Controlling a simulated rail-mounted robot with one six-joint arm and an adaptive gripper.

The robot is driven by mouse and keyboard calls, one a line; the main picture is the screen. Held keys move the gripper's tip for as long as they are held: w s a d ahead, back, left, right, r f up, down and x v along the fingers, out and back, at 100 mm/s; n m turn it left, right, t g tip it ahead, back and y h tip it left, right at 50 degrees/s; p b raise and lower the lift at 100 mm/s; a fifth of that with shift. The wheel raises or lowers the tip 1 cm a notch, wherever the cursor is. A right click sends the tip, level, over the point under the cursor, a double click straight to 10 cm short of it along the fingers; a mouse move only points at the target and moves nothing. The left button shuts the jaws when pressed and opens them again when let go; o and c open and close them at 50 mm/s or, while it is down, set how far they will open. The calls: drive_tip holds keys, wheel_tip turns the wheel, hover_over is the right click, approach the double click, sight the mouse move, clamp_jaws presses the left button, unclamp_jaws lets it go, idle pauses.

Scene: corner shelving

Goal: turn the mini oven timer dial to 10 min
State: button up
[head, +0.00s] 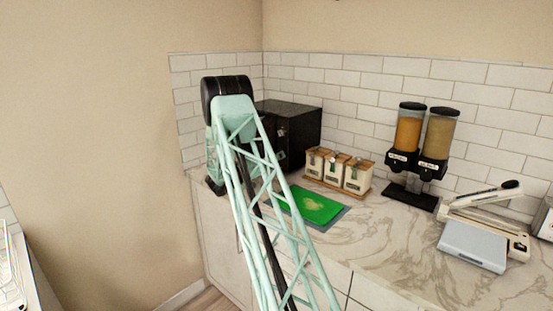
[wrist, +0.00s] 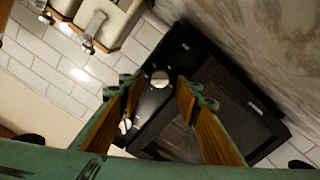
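The black mini oven (head: 302,140) stands on the counter in the corner, partly hidden behind my arm in the head view. In the wrist view the oven (wrist: 230,100) appears turned, with its dark door and a control strip. One pale round dial (wrist: 160,78) shows between my fingertips, and another (wrist: 125,125) lies lower left, partly behind a finger. I cannot tell which is the timer dial or read its setting. My gripper (wrist: 163,88) is open, its two fingers apart in front of the control strip with nothing between them. Contact with the dial cannot be made out.
A green board on a grey mat (head: 333,222) lies in front. Cereal dispensers (head: 422,145) and a sealer-like device (head: 485,225) are farther right. White tiled walls close the corner.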

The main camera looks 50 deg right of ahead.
drive_tip(key=w+a, duration=0.1)
drive_tip(key=a, duration=1)
drive_tip(key=shift+w+a+r+p, duration=0.1)
drive_tip(key=shift+w+r+p, duration=0.1)
drive_tip(key=shift+p, duration=0.65)
